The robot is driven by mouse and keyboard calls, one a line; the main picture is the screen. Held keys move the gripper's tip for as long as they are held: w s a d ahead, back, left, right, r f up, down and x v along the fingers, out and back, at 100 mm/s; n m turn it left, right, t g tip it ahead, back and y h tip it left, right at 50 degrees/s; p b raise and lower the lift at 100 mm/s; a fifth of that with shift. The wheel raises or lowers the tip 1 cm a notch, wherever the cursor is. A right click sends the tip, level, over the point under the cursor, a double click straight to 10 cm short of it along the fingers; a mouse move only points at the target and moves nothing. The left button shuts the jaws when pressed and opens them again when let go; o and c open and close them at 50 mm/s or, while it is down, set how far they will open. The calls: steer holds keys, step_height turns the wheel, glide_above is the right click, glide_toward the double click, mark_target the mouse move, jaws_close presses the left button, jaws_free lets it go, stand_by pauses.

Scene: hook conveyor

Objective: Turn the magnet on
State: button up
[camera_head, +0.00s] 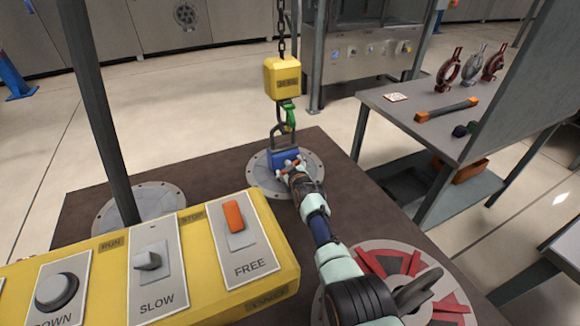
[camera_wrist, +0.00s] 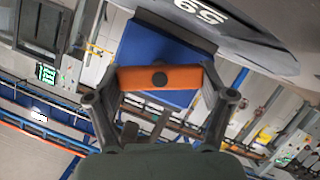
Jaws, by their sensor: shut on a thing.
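The blue magnet (camera_head: 282,154) hangs by a metal shackle (camera_head: 277,132) under the yellow hook block (camera_head: 283,78), at or just above a round metal plate. In the wrist view its blue body (camera_wrist: 150,45) fills the upper middle, and an orange lever (camera_wrist: 188,77) with a dark round centre lies across it. My gripper (camera_wrist: 160,95) has one finger at each end of the orange lever and is shut on it. In the head view my gripper (camera_head: 292,171) is at the near side of the magnet, and the lever is mostly hidden there.
A yellow control panel (camera_head: 285,272) with an orange FREE switch (camera_head: 233,215) and a SLOW switch (camera_head: 147,260) stands at the front left. A dark post (camera_head: 98,110) rises at left. A grey table (camera_head: 395,118) with tools is at right. A grey surface with white numbering (camera_wrist: 250,35) shows in the wrist view.

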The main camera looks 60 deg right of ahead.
steer(key=o, duration=1)
steer(key=shift+o, duration=0.2)
steer(key=shift+r, duration=0.1)
step_height(320, 180, up, 10)
steer(key=shift+f, duration=0.15)
